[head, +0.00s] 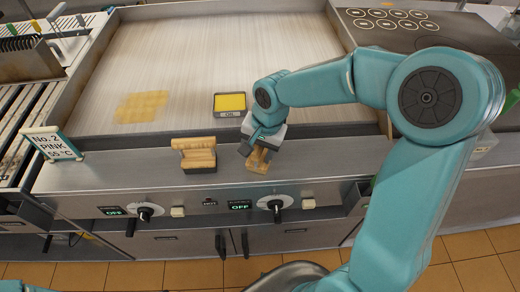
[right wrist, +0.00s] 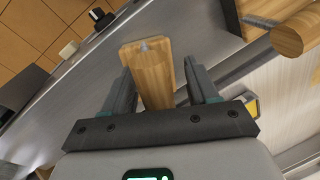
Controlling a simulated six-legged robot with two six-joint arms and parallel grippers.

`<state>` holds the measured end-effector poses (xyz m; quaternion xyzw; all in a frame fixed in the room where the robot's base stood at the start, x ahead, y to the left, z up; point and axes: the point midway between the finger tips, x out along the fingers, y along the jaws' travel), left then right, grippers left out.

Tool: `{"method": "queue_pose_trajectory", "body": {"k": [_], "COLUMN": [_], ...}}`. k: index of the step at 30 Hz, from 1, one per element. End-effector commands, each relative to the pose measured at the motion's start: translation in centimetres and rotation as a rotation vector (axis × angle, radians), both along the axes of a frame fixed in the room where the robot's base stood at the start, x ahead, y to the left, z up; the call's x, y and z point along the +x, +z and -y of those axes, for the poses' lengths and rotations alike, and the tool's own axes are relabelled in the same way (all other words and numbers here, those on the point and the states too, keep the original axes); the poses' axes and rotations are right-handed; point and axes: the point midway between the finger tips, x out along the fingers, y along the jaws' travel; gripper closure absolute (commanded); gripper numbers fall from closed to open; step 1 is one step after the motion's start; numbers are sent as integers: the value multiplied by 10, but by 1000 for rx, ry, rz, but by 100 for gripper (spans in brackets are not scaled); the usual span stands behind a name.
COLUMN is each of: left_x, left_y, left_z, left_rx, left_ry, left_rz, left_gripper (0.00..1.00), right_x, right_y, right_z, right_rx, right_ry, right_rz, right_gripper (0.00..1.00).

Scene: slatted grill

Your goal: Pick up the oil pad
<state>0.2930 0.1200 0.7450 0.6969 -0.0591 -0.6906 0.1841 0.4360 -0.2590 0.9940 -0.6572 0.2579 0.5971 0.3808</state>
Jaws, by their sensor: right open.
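My right gripper (head: 256,150) reaches down from the right onto the grill's front ledge. Below it is a light wooden piece with a handle (head: 260,160), which I take for the oil pad; its underside is hidden. In the right wrist view, the same wooden piece (right wrist: 151,65) stands between the two open fingers (right wrist: 158,88), which lie on either side of it, with a gap showing at least on the left. The yellow oil tray (head: 230,102), labelled OIL, sits on the plate just behind. My left gripper is not in view.
Another wooden-handled tool (head: 195,155) stands left on the ledge; a round wooden handle (right wrist: 287,37) shows in the right wrist view. A yellowish patch (head: 142,106) lies on the plate. A sign (head: 52,144) stands left. Knobs (head: 276,205) line the front. The plate's middle is clear.

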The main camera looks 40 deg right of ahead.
Motion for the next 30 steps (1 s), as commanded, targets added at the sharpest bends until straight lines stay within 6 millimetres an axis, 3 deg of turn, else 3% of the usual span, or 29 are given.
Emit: {"method": "queue_pose_trajectory", "body": {"k": [7,12,23,30], "left_x": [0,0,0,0], "left_y": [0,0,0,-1], "left_z": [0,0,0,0], "left_rx": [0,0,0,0], "left_ry": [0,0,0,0], "left_rz": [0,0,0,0], "left_gripper": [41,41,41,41], "right_x": [0,0,0,2], "right_y": [-2,-2,2,38], "right_z": [0,0,0,0], "right_rx": [0,0,-1,0], "right_ry": [-1,-1,0,-1], "right_rz": [1,0,2,8], "right_gripper": [45,100,100,100]}}
